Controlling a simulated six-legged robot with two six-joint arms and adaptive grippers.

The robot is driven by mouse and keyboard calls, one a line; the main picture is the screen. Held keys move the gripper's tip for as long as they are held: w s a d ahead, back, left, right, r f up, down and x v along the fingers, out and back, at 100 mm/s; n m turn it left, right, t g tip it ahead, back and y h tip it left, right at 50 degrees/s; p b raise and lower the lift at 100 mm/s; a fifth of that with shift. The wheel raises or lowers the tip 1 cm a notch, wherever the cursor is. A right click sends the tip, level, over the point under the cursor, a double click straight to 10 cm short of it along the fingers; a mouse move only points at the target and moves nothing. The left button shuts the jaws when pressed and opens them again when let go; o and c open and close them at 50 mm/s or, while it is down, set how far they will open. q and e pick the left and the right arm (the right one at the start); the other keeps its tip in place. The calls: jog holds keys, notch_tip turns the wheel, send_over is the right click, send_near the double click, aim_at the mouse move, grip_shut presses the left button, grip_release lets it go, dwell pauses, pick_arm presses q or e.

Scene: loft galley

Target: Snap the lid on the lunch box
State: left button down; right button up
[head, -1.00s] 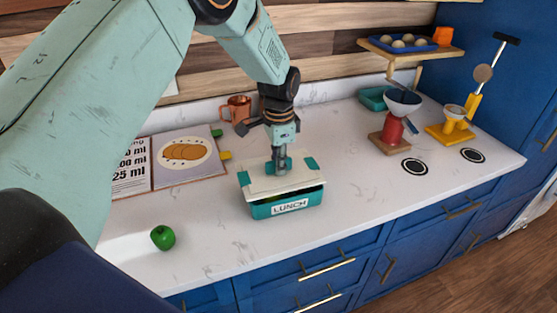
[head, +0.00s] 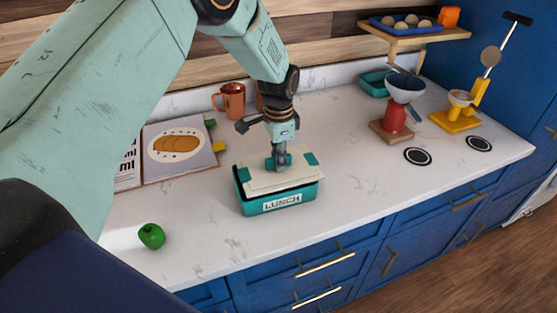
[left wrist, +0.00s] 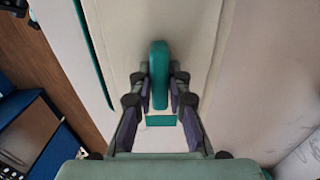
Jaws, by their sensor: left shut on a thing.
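The teal lunch box (head: 252,207) with a "LUNCH" label stands on the white counter. Its cream lid (head: 257,181) with teal end clips lies over the opening. A thin dark gap shows between lid and box along the left and front edges, so the lid looks not flush. My left gripper (head: 278,162) points down above the lid's middle, shut on its teal handle. The handle (left wrist: 159,75) sits between the fingers in the left wrist view, with the cream lid (left wrist: 205,45) below and a teal box edge (left wrist: 92,50) along the left. My right gripper is not in view.
A green pepper (head: 151,236) lies front left. An open cookbook (head: 182,150) and a copper mug (head: 231,100) are behind the box.

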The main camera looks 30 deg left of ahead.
pick_arm(q)
jog(key=shift+s+a+r, duration=0.15)
jog(key=shift+s, duration=0.65)
jog(key=shift+s+r, duration=0.2)
jog(key=shift+s, duration=0.15)
jog(key=shift+w+a+f, duration=0.1)
jog(key=shift+w+f, duration=0.55)
jog(key=shift+w, duration=0.3)
jog(key=shift+s+r, duration=0.3)
jog(key=shift+s, duration=0.4)
jog(key=shift+w+f, duration=0.15)
jog(key=shift+w, duration=0.2)
jog(key=shift+s+r, duration=0.25)
jog(key=shift+s, duration=0.1)
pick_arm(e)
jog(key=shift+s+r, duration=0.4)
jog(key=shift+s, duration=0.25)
pick_arm(q)
jog(key=shift+r+p, duration=0.1)
jog(key=shift+p, duration=0.4)
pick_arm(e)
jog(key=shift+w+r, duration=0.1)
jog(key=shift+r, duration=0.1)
pick_arm(q)
jog(key=shift+s, duration=0.15)
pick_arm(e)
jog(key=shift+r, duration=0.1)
